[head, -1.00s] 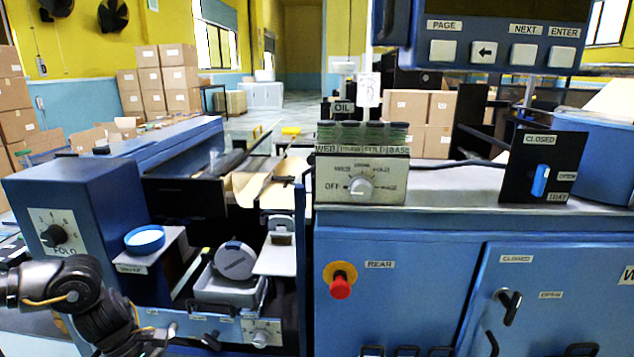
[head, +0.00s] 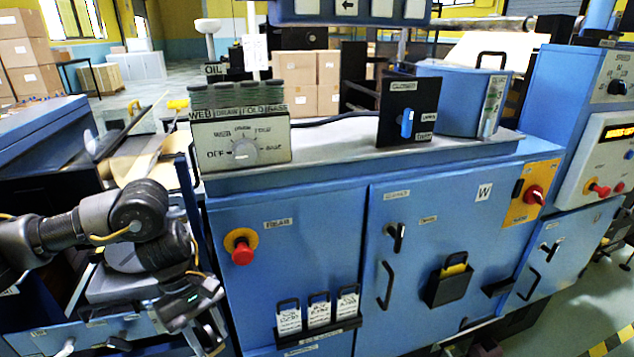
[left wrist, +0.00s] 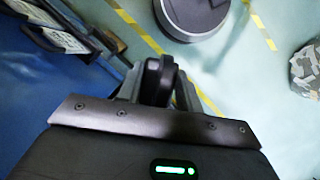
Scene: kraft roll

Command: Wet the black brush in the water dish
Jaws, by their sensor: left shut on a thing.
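My left gripper (head: 205,325) is low in the head view, in front of the blue cabinet's left end. In the left wrist view its two fingers (left wrist: 158,85) are shut on a black, rounded thing (left wrist: 158,68), taken to be the black brush. Only its dark upper end shows; bristles cannot be seen. The water dish cannot be made out in either current view. My left arm covers much of the shelf area at the left. My right gripper is not in view.
The blue cabinet (head: 320,225) fills the middle, with a red knob (head: 242,253), handles and a card rack (head: 318,320) on its front. A grey control box (head: 240,143) stands on top. The left wrist view shows open floor (left wrist: 235,90) with yellow lines and a camouflage-patterned object (left wrist: 306,68).

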